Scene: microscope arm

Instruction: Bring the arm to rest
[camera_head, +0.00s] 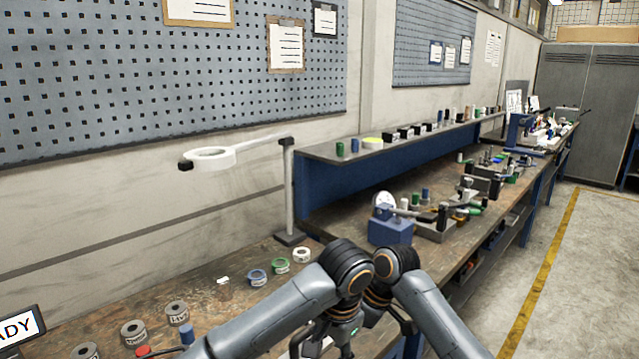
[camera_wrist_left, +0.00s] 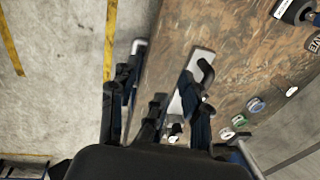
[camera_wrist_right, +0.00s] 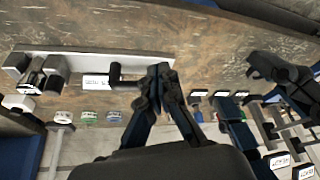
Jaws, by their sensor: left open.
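A pale horizontal arm (camera_head: 250,146) with a white ring head (camera_head: 211,158) and a black end piece reaches left from an upright post (camera_head: 290,190) on the bench. It stands level, well above the bench top. My left gripper (camera_wrist_left: 175,90) is open, above the bench edge beside a pale plate with a black handle (camera_wrist_left: 206,72). My right gripper (camera_wrist_right: 160,72) has its fingertips close together near the end of a pale labelled plate (camera_wrist_right: 75,60). Whether they grip the black bar there is unclear. In the head view, my forearms largely hide both grippers.
Blue, green and white labelled rolls (camera_head: 280,266) lie near the post. Grey rolls (camera_head: 134,332) lie at the lower left. A blue device (camera_head: 390,228) and a raised shelf (camera_head: 400,145) stand to the right. The bench (camera_head: 230,295) has bare patches; the wall is behind.

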